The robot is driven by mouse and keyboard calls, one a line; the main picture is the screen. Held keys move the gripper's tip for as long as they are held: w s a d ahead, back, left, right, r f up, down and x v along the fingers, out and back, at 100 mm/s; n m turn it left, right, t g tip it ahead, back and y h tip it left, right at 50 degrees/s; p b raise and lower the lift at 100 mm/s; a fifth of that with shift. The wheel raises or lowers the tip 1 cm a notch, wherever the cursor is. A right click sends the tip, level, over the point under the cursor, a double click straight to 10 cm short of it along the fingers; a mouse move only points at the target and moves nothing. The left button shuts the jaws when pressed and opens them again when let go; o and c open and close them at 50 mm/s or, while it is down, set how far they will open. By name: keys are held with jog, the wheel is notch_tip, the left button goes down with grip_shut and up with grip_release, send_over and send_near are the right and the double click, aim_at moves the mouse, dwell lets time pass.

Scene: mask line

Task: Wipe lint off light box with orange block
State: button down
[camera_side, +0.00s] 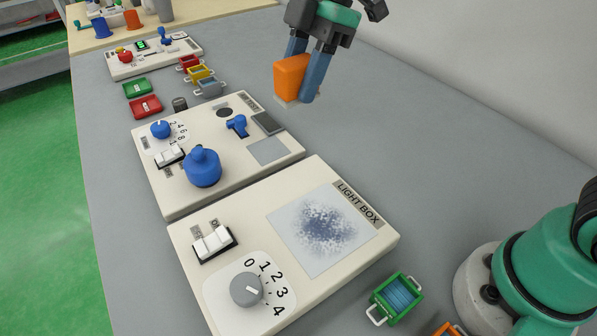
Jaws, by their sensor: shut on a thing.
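The light box (358,261) is the cream panel at the front, labelled LIGHT BOX. Its pale square window (290,219) carries a cloud of dark bluish specks of lint (326,226), densest in the middle. My gripper (307,77) is up at the top centre, beyond the far side of the light box and apart from it. Its blue fingers are shut on the orange block (291,76). The block has a pale layer along its bottom and is held over the grey table; its exact height is hard to tell.
Behind the light box stands another cream panel (205,205) with a blue knob-like part (202,167) rising from it. A green bin (397,298) with blue contents sits at the light box's right front. Small coloured trays (200,75) stand farther back. Grey table (440,165) at right is clear.

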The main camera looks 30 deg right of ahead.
aim_at(296, 249)
jog(key=shift+s+d+f, duration=0.45)
jog(key=shift+s+f, duration=0.65)
jog(key=shift+f, duration=1.35)
jog(key=shift+s+d+f, duration=0.5)
jog(key=shift+s+f, duration=0.55)
jog(key=shift+f, duration=1.35)
jog(key=shift+s+d+f, duration=0.45)
jog(key=shift+s+f, duration=0.65)
jog(key=shift+f, duration=1.35)
notch_tip(296, 249, down, 2)
jog(key=shift+a, duration=3.9)
jog(key=shift+s+a, duration=0.15)
jog(key=shift+a, duration=0.15)
jog(key=shift+s, duration=0.4)
jog(key=shift+d, duration=4.15)
jog(key=shift+s+d, duration=0.1)
jog(key=shift+s, duration=0.55)
jog(key=shift+a, duration=4.25)
notch_tip(296, 249, up, 8)
